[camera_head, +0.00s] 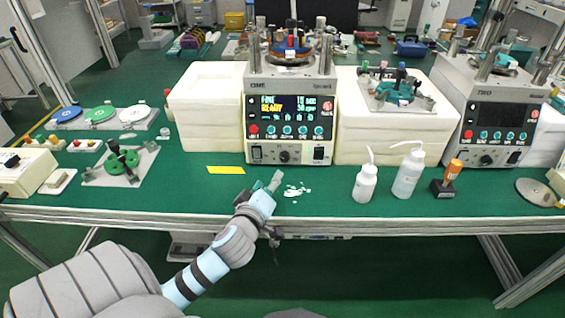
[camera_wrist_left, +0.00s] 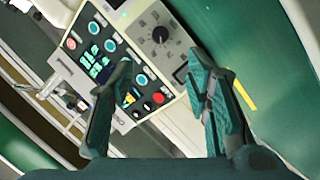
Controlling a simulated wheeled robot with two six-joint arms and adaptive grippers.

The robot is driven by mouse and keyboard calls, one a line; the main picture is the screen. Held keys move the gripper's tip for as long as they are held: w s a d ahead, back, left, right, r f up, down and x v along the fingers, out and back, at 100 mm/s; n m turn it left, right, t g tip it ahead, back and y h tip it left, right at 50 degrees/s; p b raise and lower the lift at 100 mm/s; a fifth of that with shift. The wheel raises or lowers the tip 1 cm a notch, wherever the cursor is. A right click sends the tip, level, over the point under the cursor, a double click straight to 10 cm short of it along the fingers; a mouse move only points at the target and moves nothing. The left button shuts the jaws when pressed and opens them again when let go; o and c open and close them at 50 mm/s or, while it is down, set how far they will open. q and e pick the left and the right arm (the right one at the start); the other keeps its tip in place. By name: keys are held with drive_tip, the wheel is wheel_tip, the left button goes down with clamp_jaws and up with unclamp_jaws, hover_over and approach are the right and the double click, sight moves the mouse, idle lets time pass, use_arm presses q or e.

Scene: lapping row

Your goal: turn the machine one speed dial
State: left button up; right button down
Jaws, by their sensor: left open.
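Machine one (camera_head: 290,110) stands at the middle of the green table, with a lit display. Its black speed dial (camera_head: 284,157) is low on the front panel, between two dark switches. The left wrist view shows the dial (camera_wrist_left: 160,35) tilted, on a pale plate with tick marks. My left gripper (camera_head: 270,182) is in front of the machine and below the dial, apart from it. In the left wrist view its fingers (camera_wrist_left: 163,75) are spread with nothing held between them, and the dial lies beyond the tips. My right gripper is not in view.
A yellow strip (camera_head: 226,170) and white scraps (camera_head: 297,190) lie near my left gripper. Two white bottles (camera_head: 365,184) (camera_head: 408,174) and an orange-topped tool (camera_head: 450,175) stand to the right. Machine two (camera_head: 490,110) is further right, its display dark. White blocks (camera_head: 207,110) flank machine one.

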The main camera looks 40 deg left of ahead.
sight(284, 159)
use_arm(q)
drive_tip(key=b+x, duration=0.3)
drive_tip(key=x, duration=1)
drive_tip(key=shift+w+f, duration=0.2)
drive_tip(key=shift+w, duration=0.15)
drive_tip(key=shift+c, duration=0.4)
clamp_jaws()
